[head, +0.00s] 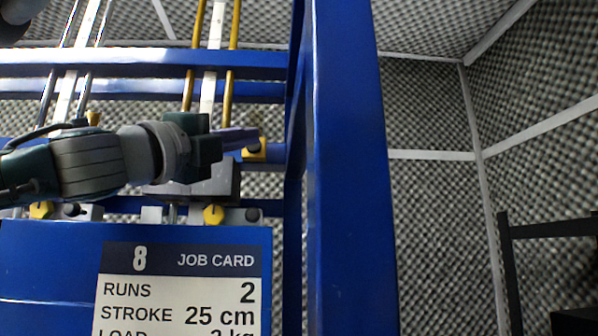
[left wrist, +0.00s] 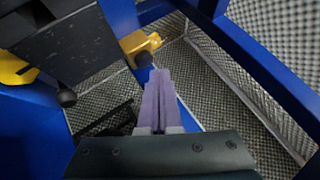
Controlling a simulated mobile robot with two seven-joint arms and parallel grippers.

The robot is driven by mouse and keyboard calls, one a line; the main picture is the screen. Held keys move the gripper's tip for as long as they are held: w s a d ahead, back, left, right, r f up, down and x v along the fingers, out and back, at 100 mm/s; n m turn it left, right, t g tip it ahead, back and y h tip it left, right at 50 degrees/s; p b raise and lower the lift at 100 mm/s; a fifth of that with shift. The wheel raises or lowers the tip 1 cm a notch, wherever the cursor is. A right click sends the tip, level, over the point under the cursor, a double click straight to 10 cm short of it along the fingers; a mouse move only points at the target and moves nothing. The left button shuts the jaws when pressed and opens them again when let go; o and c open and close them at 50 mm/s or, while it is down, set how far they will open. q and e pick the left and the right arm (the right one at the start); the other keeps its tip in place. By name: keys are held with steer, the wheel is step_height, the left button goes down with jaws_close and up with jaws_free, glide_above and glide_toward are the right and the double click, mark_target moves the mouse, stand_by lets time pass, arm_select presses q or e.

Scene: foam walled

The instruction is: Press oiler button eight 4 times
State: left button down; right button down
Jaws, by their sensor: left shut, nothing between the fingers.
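My left gripper (head: 245,137) reaches in from the left, its purple fingers shut and empty. In the left wrist view the fingertips (left wrist: 160,75) point at a yellow oiler (left wrist: 140,44) with a round black button (left wrist: 144,60). The tips are just beside that button; I cannot tell whether they touch it. In the head view this oiler (head: 259,156) sits on the blue frame near the tips. No number shows on the oilers. My right gripper is not in view.
A blue job card board (head: 40,265) marked 8 stands below the arm. A thick blue post (head: 350,180) rises right of the gripper. Rails (head: 232,60) run behind. A dark grey block (left wrist: 75,50) is close in the left wrist view. A black frame (head: 508,260) stands far right.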

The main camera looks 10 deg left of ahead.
arm_select(q)
steer(key=shift+w, duration=0.1)
stand_by(0.5)
steer(key=shift+w+a, duration=0.15)
steer(key=shift+w, duration=0.15)
steer(key=shift+w+a, duration=0.1)
steer(key=shift+w, duration=0.35)
stand_by(0.6)
steer(key=shift+s, duration=0.1)
steer(key=shift+s+d, duration=0.2)
steer(key=shift+s, duration=0.55)
steer(key=s, duration=0.2)
steer(key=s+d+p, duration=0.1)
steer(key=s, duration=0.1)
steer(key=shift+s+d+p, duration=0.2)
steer(key=shift+s+p, duration=0.1)
steer(key=shift+s, duration=0.1)
